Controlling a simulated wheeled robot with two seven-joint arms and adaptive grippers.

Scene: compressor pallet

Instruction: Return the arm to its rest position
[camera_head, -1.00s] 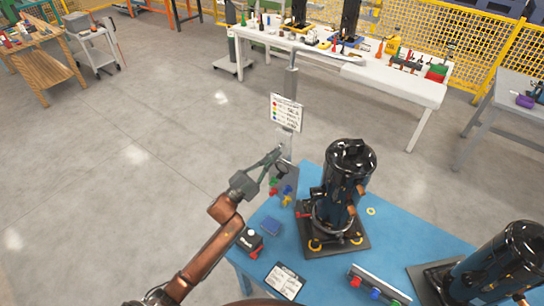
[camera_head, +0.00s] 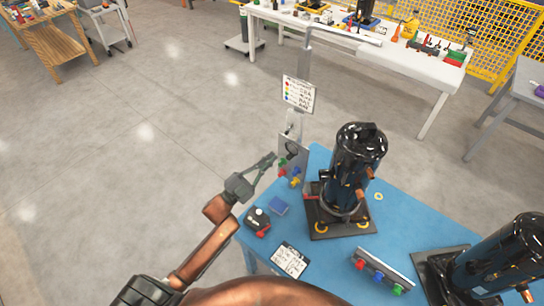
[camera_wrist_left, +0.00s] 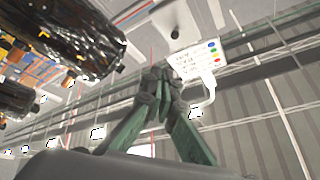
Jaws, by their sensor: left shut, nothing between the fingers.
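My left arm comes in from the bottom left of the head view. Its left gripper (camera_head: 270,161) is shut and empty, in the air just left of the upright gauge panel (camera_head: 291,152). A small gap shows between fingertips and panel in the picture. In the left wrist view the two greenish fingers (camera_wrist_left: 160,76) come together at their tips with nothing between them. My right gripper is not in view.
The blue table (camera_head: 335,255) holds two black compressors (camera_head: 358,165) (camera_head: 505,258), a red-and-black device (camera_head: 257,222), a white card (camera_head: 289,260) and a valve strip (camera_head: 382,271). A sign (camera_head: 298,94) stands above the panel. The floor (camera_head: 120,190) at left is clear.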

